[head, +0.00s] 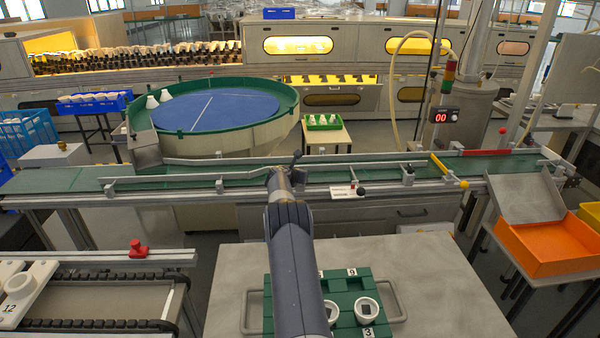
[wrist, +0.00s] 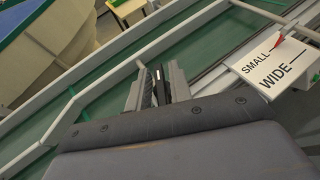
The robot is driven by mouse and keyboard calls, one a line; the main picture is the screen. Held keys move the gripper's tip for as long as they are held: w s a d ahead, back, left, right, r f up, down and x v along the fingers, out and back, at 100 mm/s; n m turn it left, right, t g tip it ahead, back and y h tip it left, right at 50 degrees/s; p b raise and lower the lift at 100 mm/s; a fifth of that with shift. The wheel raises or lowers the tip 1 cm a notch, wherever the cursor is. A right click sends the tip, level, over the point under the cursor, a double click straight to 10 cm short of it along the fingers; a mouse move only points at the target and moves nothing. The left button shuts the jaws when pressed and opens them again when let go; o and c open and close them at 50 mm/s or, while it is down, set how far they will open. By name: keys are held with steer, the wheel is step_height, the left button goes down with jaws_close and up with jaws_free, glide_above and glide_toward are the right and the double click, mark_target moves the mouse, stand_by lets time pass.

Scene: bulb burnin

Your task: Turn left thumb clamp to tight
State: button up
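My gripper (head: 283,172) is at the conveyor's near guide rail, left of the middle. A dark clamp handle (head: 297,156), apparently the left thumb clamp, stands at its tip in the head view. In the wrist view my two grey fingers (wrist: 160,88) point at the rail, with a narrow dark piece (wrist: 158,82) between them. It looks like part of the clamp, but I cannot tell whether the fingers press on it. The clamp's lower part is hidden by my gripper. A white SMALL/WIDE card (wrist: 274,62) with a red pointer lies to the right.
The green conveyor belt (head: 205,182) runs across, with guide rails and another dark knob (head: 408,171) to the right. A round blue-topped turntable (head: 215,108) stands behind. A bench with a green tray (head: 375,280) is in front. An orange bin (head: 548,262) is at right.

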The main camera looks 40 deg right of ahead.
jaws_close()
steer(key=shift+m+g+h, duration=0.4)
steer(key=shift+m+g, duration=0.3)
steer(key=o, duration=0.5)
jaws_free()
steer(key=shift+a+r, duration=0.1)
steer(key=shift+a, duration=0.05)
steer(key=b+v, duration=0.1)
steer(key=v, duration=0.9)
steer(key=shift+a+b, duration=0.2)
steer(key=shift+b, duration=0.2)
steer(key=shift+s+r, duration=0.1)
steer(key=shift+r, duration=0.05)
